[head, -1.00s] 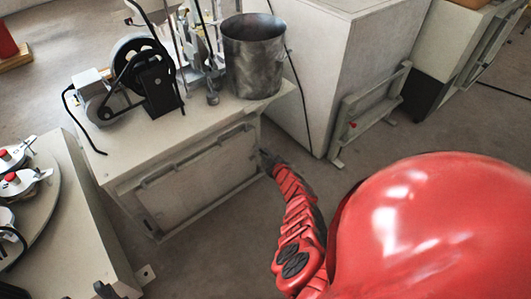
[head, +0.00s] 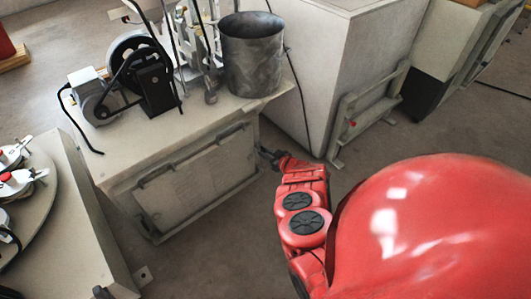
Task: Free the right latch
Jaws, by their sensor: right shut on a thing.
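The grey cabinet (head: 118,183) has a framed front panel (head: 196,180) facing the floor area, standing in place in its frame. My right arm comes up from the bottom in red segments. My right gripper (head: 266,154) is small and dark at the panel's right edge, near its upper right corner. It is shut on the right latch, which is too small and covered to make out clearly. My left gripper is not in view.
On the cabinet top stand a metal bucket (head: 252,58) and a motor with a belt wheel (head: 128,78). A white cabinet (head: 335,75) stands to the right. A round-plate table (head: 75,215) is at left. Bare floor (head: 215,240) lies in front of the panel.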

